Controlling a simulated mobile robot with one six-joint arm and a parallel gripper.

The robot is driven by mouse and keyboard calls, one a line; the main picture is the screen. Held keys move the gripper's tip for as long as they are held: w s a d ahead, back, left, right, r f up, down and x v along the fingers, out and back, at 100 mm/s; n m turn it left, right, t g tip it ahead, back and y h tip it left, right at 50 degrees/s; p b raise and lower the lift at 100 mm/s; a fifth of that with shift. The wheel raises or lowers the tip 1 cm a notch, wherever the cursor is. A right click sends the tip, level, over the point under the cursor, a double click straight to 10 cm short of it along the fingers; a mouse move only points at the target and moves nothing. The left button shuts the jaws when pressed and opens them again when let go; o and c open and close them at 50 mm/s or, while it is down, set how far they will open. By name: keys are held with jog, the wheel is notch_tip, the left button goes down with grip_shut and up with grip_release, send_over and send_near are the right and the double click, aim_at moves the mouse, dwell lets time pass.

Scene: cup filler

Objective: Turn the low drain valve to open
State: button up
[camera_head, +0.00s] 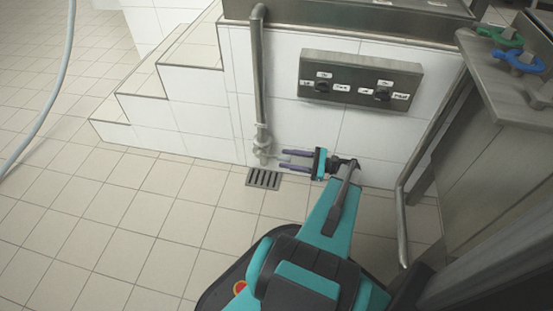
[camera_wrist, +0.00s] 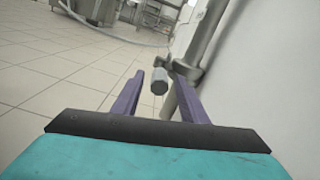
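The low drain valve (camera_head: 262,145) sits near the foot of a vertical grey pipe (camera_head: 257,70) against the white tiled wall, just above the floor. My gripper (camera_head: 281,158) is low beside it on the right, its two purple fingers pointing left at the valve. In the wrist view my gripper (camera_wrist: 160,74) is open. The grey end of the valve's handle (camera_wrist: 159,84) shows between the fingertips, with a clear gap to the left finger and a smaller one to the right finger. Whether it touches a finger, I cannot tell. The valve body (camera_wrist: 185,70) is behind it.
A floor drain grate (camera_head: 264,179) lies below the valve. A grey control panel (camera_head: 360,79) with knobs is on the wall above my arm. White tiled steps (camera_head: 165,82) stand left of the pipe. A bent metal pipe (camera_head: 402,215) is at right.

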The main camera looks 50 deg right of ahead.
aim_at(276, 157)
jog(key=shift+b+x, duration=0.85)
jog(key=shift+x, duration=1.9)
grip_shut()
jog(key=shift+d, duration=0.25)
jog(key=shift+a+r, duration=0.1)
jog(key=shift+a, duration=0.05)
